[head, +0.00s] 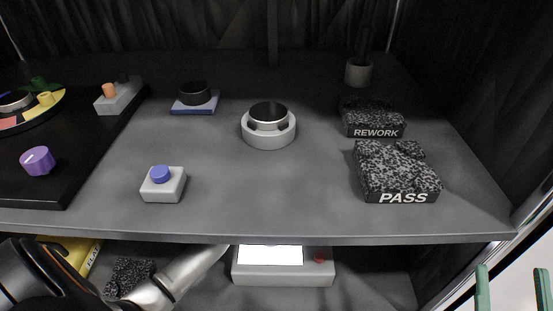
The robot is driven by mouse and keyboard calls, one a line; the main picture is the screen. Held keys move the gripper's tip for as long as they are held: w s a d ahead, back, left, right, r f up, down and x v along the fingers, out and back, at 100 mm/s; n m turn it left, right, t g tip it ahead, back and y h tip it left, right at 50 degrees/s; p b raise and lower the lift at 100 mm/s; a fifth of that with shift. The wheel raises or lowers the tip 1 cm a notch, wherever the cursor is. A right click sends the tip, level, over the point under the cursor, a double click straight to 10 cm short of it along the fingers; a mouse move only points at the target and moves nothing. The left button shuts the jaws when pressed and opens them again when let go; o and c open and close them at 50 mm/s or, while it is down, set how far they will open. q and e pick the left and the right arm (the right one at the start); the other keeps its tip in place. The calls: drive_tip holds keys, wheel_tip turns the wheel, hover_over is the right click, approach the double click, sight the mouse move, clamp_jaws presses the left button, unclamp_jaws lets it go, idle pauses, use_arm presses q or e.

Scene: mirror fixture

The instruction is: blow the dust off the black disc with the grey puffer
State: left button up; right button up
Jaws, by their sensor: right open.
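A black disc (268,112) sits in a round white ring fixture (268,138) near the middle of the grey table. Another black round piece (195,92) lies on a blue-edged pad behind it to the left. A grey cylinder (358,73) with a dark upright part stands at the back right; I cannot tell whether it is the puffer. Dust on the disc is too small to tell. My right gripper (512,271) is open and empty at the bottom right, beyond the table's front right corner. My left arm shows at the lower left, but its gripper is not visible.
The REWORK tray (370,121) and PASS tray (398,172) stand on the right. A white box with a blue button (160,174) is front left. A purple knob (38,161) is on a black board. A screen unit (283,272) sits below the table edge. The front middle is clear.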

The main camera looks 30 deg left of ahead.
use_arm(q)
drive_tip(key=shift+f+b, duration=0.6)
drive_tip(key=shift+f, duration=0.2)
drive_tip(key=shift+f+b, duration=0.5)
drive_tip(key=shift+f, duration=0.05)
drive_tip(key=shift+f+b, duration=0.3)
drive_tip(key=shift+f, duration=0.1)
use_arm(e)
drive_tip(key=s+a+r+n+t+y, duration=0.1)
drive_tip(key=s+r+n+y, duration=0.3)
drive_tip(key=s+r+y, duration=0.1)
drive_tip(key=shift+r+n+y, duration=0.4)
drive_tip(key=shift+r+y, duration=0.15)
drive_tip(key=shift+y, duration=0.15)
drive_tip(key=shift+s, duration=0.1)
drive_tip(key=shift+f, duration=0.1)
use_arm(q)
drive_tip(key=o, duration=0.4)
drive_tip(key=c, duration=0.3)
